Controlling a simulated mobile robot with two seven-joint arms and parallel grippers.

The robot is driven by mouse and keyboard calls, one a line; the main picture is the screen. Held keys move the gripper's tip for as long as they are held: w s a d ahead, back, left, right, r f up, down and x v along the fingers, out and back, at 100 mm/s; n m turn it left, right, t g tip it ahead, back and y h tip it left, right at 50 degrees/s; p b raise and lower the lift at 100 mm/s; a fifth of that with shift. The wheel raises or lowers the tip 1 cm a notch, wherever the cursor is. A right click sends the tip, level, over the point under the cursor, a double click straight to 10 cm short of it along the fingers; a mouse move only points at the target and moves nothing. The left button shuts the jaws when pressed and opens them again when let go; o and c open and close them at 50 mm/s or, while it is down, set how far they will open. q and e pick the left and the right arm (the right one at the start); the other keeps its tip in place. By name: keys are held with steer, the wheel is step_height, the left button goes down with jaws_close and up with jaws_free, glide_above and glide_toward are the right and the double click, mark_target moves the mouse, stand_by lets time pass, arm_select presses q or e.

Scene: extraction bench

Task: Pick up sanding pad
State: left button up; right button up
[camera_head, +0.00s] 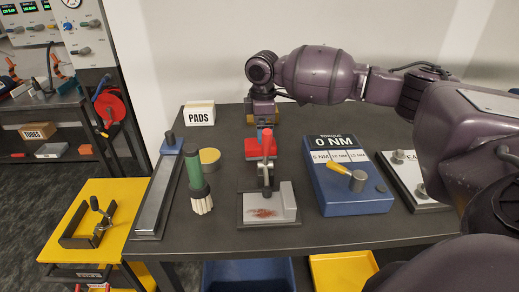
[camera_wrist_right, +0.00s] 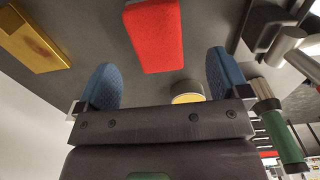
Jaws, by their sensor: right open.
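No label marks the sanding pad. A red block-shaped pad (camera_head: 252,150) lies on the dark bench, behind the upright clamp, and it also shows in the right wrist view (camera_wrist_right: 155,35). A yellow-brown block (camera_wrist_right: 33,40) lies at the left of the wrist view. My right gripper (camera_wrist_right: 162,82) is open with two blue fingertips, and nothing is between them. In the head view the right gripper (camera_head: 262,110) points down just behind the red pad; its fingertips are hard to make out there. The left gripper is not in view.
A white PADS box (camera_head: 199,114) stands at the back left. A yellow-topped round tin (camera_head: 209,156), a green-handled brush (camera_head: 195,175) and a long grey bar (camera_head: 158,195) are left. The clamp (camera_head: 267,160) stands on a plate in front. A blue torque unit (camera_head: 350,195) is right.

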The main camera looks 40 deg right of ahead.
mark_target(253, 149)
steer(key=shift+w+f, duration=0.1)
steer(key=shift+f, duration=0.95)
steer(key=shift+a+f, duration=0.1)
steer(key=shift+f, duration=0.3)
steer(key=f, duration=0.2)
steer(key=f+b, duration=0.1)
steer(key=f, duration=0.1)
steer(key=shift+w, duration=0.25)
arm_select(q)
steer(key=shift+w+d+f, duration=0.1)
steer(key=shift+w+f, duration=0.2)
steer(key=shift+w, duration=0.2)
arm_select(e)
steer(key=shift+r, duration=0.1)
steer(key=shift+c, duration=0.4)
steer(key=c, duration=0.9)
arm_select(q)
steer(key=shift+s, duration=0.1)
arm_select(e)
steer(key=shift+r, duration=0.1)
